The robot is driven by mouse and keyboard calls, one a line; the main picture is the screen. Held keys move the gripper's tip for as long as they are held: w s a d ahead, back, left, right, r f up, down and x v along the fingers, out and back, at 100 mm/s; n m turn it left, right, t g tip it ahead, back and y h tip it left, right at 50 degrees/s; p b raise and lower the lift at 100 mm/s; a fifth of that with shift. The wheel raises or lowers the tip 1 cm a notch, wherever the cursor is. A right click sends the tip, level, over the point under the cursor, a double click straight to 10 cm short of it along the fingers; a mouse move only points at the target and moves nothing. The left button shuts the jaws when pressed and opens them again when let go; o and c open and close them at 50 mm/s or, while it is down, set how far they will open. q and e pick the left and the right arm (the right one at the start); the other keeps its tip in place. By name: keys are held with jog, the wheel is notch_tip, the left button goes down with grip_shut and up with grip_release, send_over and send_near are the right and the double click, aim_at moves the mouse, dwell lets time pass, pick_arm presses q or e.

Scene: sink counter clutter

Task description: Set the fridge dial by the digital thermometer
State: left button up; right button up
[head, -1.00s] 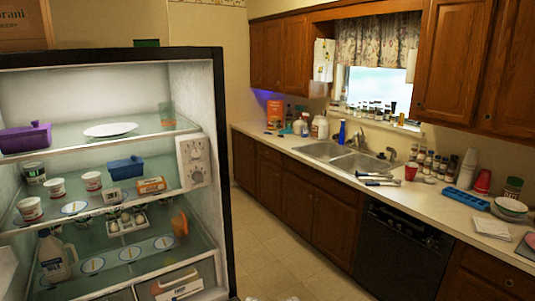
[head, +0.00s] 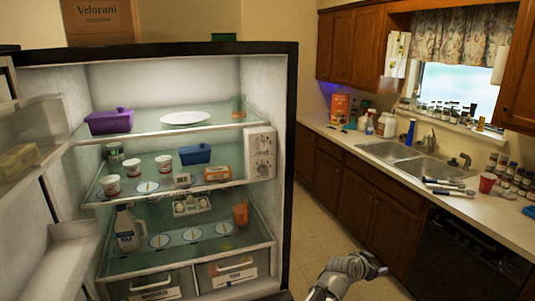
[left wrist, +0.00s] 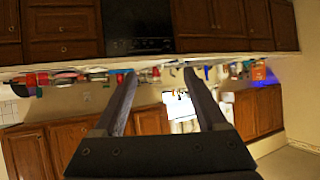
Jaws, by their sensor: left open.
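The open fridge (head: 293,170) fills the left half of the head view. A white control panel (head: 250,160) with dials (head: 263,168) is on its right inner wall, beside the middle shelf; the settings are too small to read. A small pale box with a dark display (head: 182,179), which looks like the digital thermometer, stands on the middle shelf; its reading is illegible. My left gripper (head: 378,268) is low outside the fridge, right of its edge and well below the panel. The left wrist view shows its two fingers (left wrist: 158,74) apart with nothing between them. My right gripper is not in view.
Yogurt cups (head: 110,185), a blue container (head: 196,153) and an orange box (head: 217,173) share the middle shelf. A milk jug (head: 127,232) stands below. The open door (head: 75,245) is at left. The sink counter (head: 400,170) is at right, with clear floor (head: 318,235) between.

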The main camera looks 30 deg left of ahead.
pick_arm(q)
jog(key=w+a+r+n+t+y, duration=0.25)
jog(key=w+a+r+t, duration=0.35)
jog(key=w+a+r, duration=0.3)
jog(key=n+g+y+p, duration=0.25)
jog(key=n+y, duration=0.95)
jog(key=y, duration=0.7)
send_near(264, 147)
jog(key=p+x, duration=0.3)
jog(key=x, duration=0.5)
jog(key=shift+w+a, duration=0.1)
jog(key=shift+w, duration=0.05)
grip_shut()
